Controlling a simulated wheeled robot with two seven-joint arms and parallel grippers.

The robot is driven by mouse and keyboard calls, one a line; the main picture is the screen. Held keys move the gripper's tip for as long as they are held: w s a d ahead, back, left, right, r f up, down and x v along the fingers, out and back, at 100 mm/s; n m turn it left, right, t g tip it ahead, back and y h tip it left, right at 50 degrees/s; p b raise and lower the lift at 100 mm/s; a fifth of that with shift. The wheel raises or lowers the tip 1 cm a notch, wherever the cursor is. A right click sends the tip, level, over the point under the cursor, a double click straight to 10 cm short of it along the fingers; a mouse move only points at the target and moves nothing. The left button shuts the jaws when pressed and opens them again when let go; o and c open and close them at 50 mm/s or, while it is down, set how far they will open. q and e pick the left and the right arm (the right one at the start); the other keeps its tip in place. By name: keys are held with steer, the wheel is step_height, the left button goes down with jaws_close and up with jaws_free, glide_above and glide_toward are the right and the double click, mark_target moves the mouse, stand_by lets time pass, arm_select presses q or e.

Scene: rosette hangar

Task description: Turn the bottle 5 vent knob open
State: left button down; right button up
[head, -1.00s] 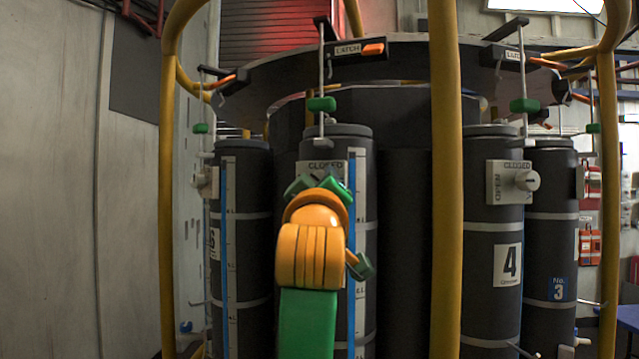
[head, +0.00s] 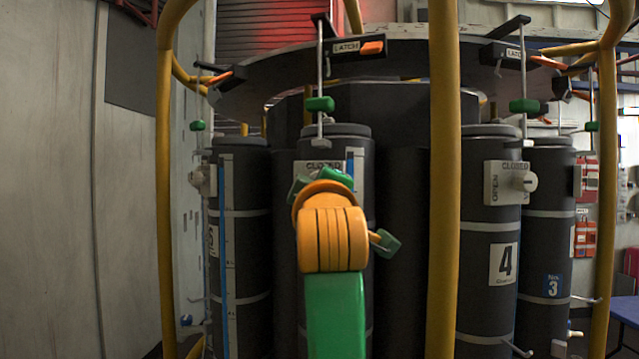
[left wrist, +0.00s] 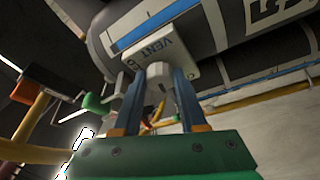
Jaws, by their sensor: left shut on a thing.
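The dark grey bottle (head: 348,144) in the middle stands between one marked 4 and another at the left; its own number is hidden behind my arm. Its white vent plate (head: 320,168) reads CLOSED at the top, and my wrist covers the rest. My left gripper (head: 322,184) is in front of this plate. In the left wrist view, its two blue fingers (left wrist: 158,84) are on either side of the pale vent knob (left wrist: 158,72), shut on it. The vent plate (left wrist: 178,48) lies just behind the knob. My right gripper is in neither view.
A yellow post (head: 444,200) stands just right of my arm, another (head: 165,200) at the left. Bottle 4 (head: 482,260) has its own vent knob (head: 525,182). Bottle 3 (head: 545,230) is farther right. A dark ring with latches (head: 410,68) is above.

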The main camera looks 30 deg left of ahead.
arm_select(q)
steer(key=shift+r, duration=0.1)
steer(key=c, duration=0.6)
jaws_free()
steer(key=shift+c, duration=0.2)
steer(key=shift+o, duration=1)
steer(key=shift+w, duration=0.15)
steer(key=b+v, duration=0.4)
steer(key=v, duration=0.3)
steer(key=shift+a, duration=0.1)
